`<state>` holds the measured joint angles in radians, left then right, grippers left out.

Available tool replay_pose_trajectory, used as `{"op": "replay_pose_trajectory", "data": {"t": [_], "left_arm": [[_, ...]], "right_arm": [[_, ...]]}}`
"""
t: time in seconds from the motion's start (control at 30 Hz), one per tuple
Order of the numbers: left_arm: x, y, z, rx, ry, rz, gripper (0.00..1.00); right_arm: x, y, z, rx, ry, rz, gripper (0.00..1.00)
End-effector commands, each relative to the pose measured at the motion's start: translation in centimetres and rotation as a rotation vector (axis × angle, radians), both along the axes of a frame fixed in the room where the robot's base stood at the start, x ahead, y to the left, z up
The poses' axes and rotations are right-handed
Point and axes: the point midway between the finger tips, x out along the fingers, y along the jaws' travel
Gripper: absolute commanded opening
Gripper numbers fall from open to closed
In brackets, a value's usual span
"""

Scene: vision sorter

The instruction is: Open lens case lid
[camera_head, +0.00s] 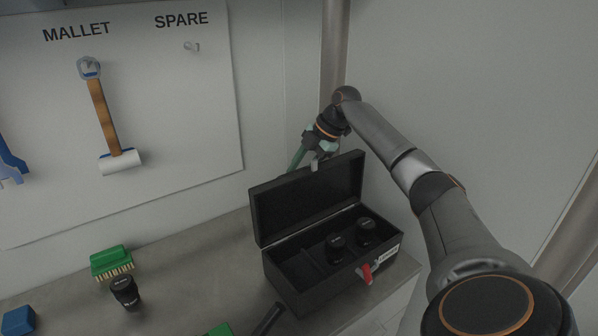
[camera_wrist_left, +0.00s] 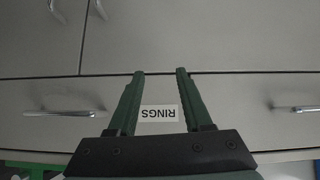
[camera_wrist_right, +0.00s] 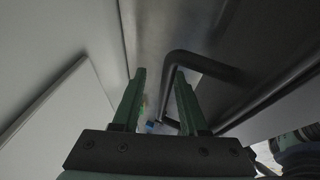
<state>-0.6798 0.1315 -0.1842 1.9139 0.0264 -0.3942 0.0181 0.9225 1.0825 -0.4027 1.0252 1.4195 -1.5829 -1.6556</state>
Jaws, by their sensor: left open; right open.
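The black lens case (camera_head: 287,282) stands on the right end of the bench in the head view. Its lid (camera_head: 310,200) is raised, standing up along the back edge. Two black lenses (camera_head: 336,247) stand inside; the left compartment looks empty. My right gripper (camera_head: 298,160) is behind the lid's top edge, pointing down-left, its fingers partly hidden by the lid. In the right wrist view its fingers are apart, with a dark bent handle (camera_wrist_right: 205,65) across and between them; I cannot tell if they touch. My left gripper (camera_wrist_left: 160,72) is open and empty, facing drawer fronts.
A red latch (camera_head: 366,273) hangs on the case's front. A green brush (camera_head: 111,262), a black lens (camera_head: 125,292) and a blue block (camera_head: 18,320) are on the bench to the left. A tool board (camera_head: 200,120) with a mallet (camera_head: 104,115) hangs behind. A wall rises close on the right.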

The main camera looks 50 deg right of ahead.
Motion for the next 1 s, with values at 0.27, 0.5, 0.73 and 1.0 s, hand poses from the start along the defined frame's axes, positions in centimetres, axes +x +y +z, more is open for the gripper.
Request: {"op": "replay_pose_trajectory", "data": {"t": [0.27, 0.5, 0.73, 1.0], "left_arm": [[0.0, 0.0, -0.2, 0.0, 0.0, 0.0, 0.5], [0.0, 0.0, -0.4, 0.0, 0.0, 0.0, 0.5], [0.0, 0.0, -0.2, 0.0, 0.0, 0.0, 0.5], [0.0, 0.0, 0.0, 0.0, -0.001, 0.0, 0.5]], "right_arm": [[-0.4, -0.5, 1.1, -0.001, -0.004, -0.002, 0.45], [-2.2, -1.9, 5.5, -0.001, -0.008, -0.003, 0.45], [-3.9, -3.2, 9.4, 0.001, -0.004, -0.001, 0.45], [-4.8, -3.8, 10.9, 0.0, 0.001, 0.0, 0.45]]}}
